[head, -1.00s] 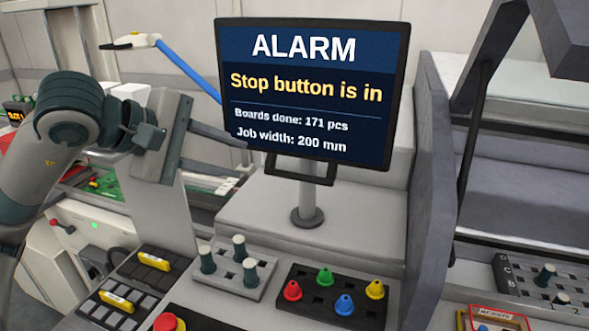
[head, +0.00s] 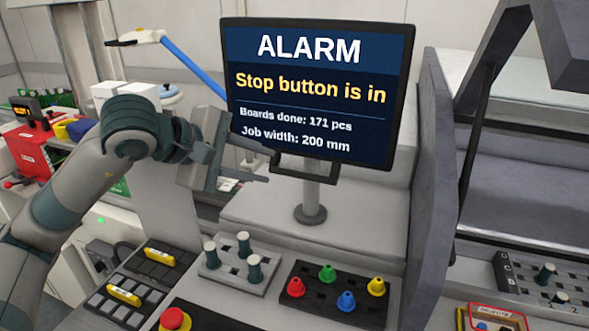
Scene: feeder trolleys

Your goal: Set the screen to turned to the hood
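The screen (head: 316,92) stands on a short grey post (head: 311,200) and shows "ALARM, Stop button is in". Its face points toward me, slightly angled. A dark handle loop (head: 306,167) hangs below its lower edge. My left gripper (head: 245,152) is at the lower left corner of the screen, left of the handle. Its fingers look spread with nothing between them; whether one touches the screen's edge I cannot tell. The hood seems to be the raised grey cover (head: 548,50) at the upper right, cut by the frame. My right gripper is out of view.
In front of the post are a holder with grey-green pegs (head: 236,262) and a black tray with coloured nozzles (head: 330,296). A red button (head: 174,320) is at the bottom edge. A tall grey panel (head: 431,190) stands right of the screen. A blue-handled tool (head: 190,65) is behind.

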